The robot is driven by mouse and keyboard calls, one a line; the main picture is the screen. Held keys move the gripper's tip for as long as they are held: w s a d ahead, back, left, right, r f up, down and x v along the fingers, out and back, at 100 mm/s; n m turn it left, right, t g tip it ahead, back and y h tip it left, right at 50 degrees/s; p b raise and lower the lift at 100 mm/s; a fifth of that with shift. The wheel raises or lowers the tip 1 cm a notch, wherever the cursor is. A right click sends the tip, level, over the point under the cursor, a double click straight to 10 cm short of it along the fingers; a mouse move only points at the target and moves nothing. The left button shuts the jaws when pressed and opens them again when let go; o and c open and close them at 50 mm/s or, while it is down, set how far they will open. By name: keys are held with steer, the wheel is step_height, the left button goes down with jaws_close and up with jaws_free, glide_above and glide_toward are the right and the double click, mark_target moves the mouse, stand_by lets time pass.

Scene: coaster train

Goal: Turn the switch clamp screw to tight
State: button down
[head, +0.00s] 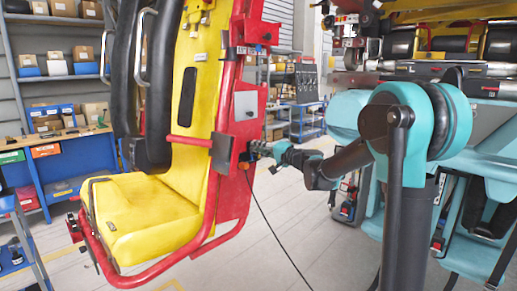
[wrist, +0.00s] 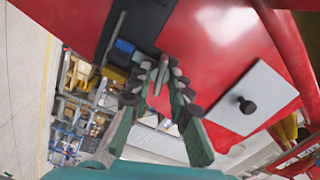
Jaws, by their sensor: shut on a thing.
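My gripper (head: 254,150) reaches in from the right to the red side panel (head: 236,182) of the yellow coaster seat (head: 150,215). In the wrist view, the fingers of my gripper (wrist: 160,74) converge at the red panel (wrist: 215,45), beside a dark strip (wrist: 137,25). They are shut on a small part, apparently the switch clamp screw, mostly hidden between the fingertips. Its turn and tightness cannot be told. A pale plate (wrist: 262,92) with a black knob (wrist: 247,105) sits on the panel, to the right of and apart from the fingers.
A black cable (head: 268,220) hangs from near my gripper to the floor. A red tube frame (head: 160,262) runs around the seat. Blue shelves and a workbench (head: 75,150) with boxes stand at left. Teal train parts (head: 480,210) stand at right.

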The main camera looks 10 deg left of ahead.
steer(key=shift+m, duration=1.2)
steer(key=c, duration=1.4)
jaws_free()
steer(key=s+d+n, duration=0.1)
steer(key=s+d, duration=0.2)
steer(key=d, duration=0.1)
steer(key=s+d+n, duration=0.2)
steer(key=s+d, duration=0.2)
steer(key=d, duration=0.1)
steer(key=s+d+n, duration=0.2)
steer(key=s+d, duration=0.1)
steer(key=d, duration=0.1)
steer(key=shift+s+d, duration=0.35)
steer(key=shift+d, duration=0.05)
